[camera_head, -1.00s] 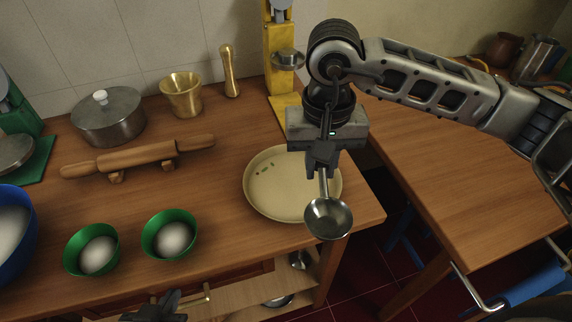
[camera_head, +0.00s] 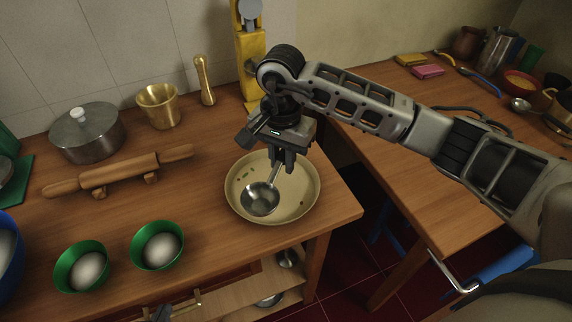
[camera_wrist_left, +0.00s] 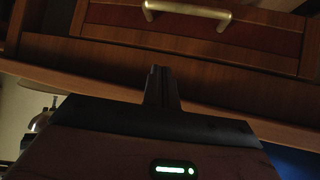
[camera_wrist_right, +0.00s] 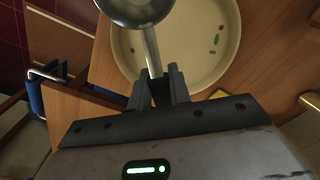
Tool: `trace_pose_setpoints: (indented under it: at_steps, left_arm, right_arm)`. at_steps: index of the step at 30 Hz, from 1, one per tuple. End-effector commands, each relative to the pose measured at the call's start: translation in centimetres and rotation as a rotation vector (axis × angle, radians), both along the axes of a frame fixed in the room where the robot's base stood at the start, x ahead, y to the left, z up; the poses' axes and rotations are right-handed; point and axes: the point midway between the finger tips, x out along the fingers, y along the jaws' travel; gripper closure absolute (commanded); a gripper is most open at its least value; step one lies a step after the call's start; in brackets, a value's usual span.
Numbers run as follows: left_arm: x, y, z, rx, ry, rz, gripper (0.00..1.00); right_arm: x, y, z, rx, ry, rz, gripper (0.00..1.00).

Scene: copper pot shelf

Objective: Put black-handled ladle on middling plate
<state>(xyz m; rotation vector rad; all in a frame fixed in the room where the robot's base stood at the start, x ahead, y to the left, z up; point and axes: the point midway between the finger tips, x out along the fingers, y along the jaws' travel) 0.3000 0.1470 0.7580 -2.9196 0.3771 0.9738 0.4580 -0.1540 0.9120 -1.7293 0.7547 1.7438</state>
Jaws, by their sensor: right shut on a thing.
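The ladle (camera_head: 260,199) has a round metal bowl and a metal handle stretch; the rest of its handle is hidden in my right gripper (camera_head: 281,168). That gripper is shut on the handle. In the head view the bowl appears over the cream plate (camera_head: 306,203); I cannot tell whether it touches. In the right wrist view the ladle (camera_wrist_right: 150,48) overlaps the plate's left part (camera_wrist_right: 205,75). The plate is round with small dark and green marks. My left gripper (camera_wrist_left: 161,72) has its fingers together, in front of the drawers, away from the ladle.
A rolling pin (camera_head: 120,172), a lidded pot (camera_head: 88,135), a brass mortar (camera_head: 159,107) and a yellow stand (camera_head: 250,60) are behind. A gap separates this table from the right one (camera_head: 440,140).

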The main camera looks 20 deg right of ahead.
Motion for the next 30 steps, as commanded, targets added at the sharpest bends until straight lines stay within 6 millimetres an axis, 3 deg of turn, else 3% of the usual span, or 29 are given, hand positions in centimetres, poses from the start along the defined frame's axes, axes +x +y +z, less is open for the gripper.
trace_pose_setpoints:
  at_steps: [3,10,16,29,30]
  left_arm:
    - [0.0,0.1,0.1,0.003,0.003,0.002,1.00]
    - [0.0,0.2,0.3,0.004,0.002,0.002,1.00]
    - [-0.2,0.4,0.9,0.009,0.005,0.004,1.00]
    - [-0.3,0.5,-0.2,0.012,0.013,0.006,1.00]
    - [-0.4,0.5,0.0,0.011,0.014,0.005,1.00]
  right_arm:
    - [1.1,-0.9,-1.6,0.001,0.001,-0.002,1.00]
    - [2.1,-1.7,-3.3,0.003,0.000,-0.002,1.00]
    - [2.1,-1.7,-5.8,0.003,0.000,0.001,1.00]
    - [2.2,-1.7,-6.8,0.001,-0.004,0.002,1.00]
    - [2.2,-1.7,-6.6,0.001,-0.004,0.002,0.72]
